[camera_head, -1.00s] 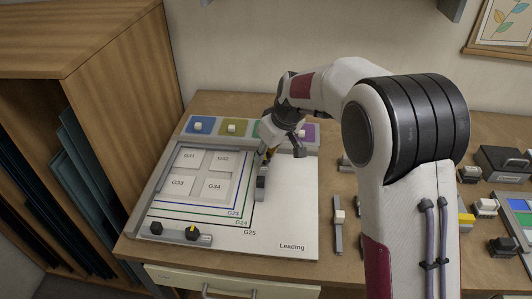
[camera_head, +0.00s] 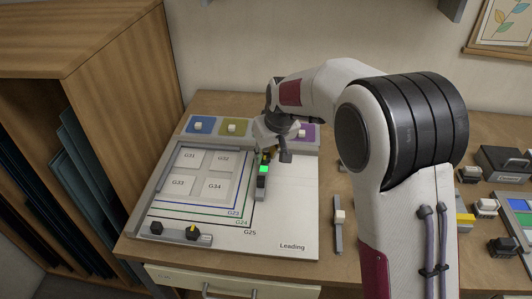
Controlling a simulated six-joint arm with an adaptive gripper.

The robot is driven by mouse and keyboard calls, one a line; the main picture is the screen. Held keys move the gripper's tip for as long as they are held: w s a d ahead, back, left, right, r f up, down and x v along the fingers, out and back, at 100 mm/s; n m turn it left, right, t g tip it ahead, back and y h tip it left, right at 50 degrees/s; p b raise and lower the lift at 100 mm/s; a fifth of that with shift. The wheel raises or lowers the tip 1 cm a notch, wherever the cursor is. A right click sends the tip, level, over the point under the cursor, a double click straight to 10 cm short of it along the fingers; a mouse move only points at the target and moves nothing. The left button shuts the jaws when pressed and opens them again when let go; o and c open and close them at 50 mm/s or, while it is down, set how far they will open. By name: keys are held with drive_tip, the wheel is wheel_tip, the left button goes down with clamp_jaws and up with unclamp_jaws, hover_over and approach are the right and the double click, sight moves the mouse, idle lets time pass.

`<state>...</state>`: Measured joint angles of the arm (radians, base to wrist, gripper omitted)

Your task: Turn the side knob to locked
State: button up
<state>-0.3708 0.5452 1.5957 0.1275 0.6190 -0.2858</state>
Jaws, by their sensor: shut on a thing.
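The side fixture (camera_head: 261,188) is a narrow grey and dark strip on the right part of the white board. A bright green patch (camera_head: 263,169) shows on it, just below my gripper. My gripper (camera_head: 267,157) points down at the far end of this fixture and is shut on what appears to be the side knob. The fingers and wrist largely hide the knob, so its exact angle cannot be read.
The board (camera_head: 285,225) carries tiles G31 to G34 and coloured outlines. Two dark knobs (camera_head: 192,232) sit on its front strip. Blue (camera_head: 201,125) and olive (camera_head: 233,127) pads line the back. A slider (camera_head: 339,220) stands right of the board; a wooden shelf (camera_head: 90,60) is at left.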

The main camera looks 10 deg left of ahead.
drive_tip(key=o, duration=1.1)
drive_tip(key=shift+r, duration=0.15)
drive_tip(key=v, duration=1.1)
drive_tip(key=shift+s+r, duration=0.15)
drive_tip(key=shift+r, duration=0.15)
drive_tip(key=shift+d, duration=0.1)
drive_tip(key=s+d+m, duration=0.2)
drive_tip(key=s+d, duration=0.5)
drive_tip(key=s, duration=0.4)
drive_tip(key=s+d+r+m+t+h, duration=0.1)
drive_tip(key=s+d+m, duration=0.1)
drive_tip(key=s+d, duration=0.6)
drive_tip(key=s+d+r+m+h, duration=0.1)
drive_tip(key=s+d+m, duration=0.1)
drive_tip(key=s+d, duration=0.5)
drive_tip(key=shift+s+d+r+t, duration=0.2)
drive_tip(key=shift+s+d+t, duration=0.15)
drive_tip(key=shift+s, duration=3.05)
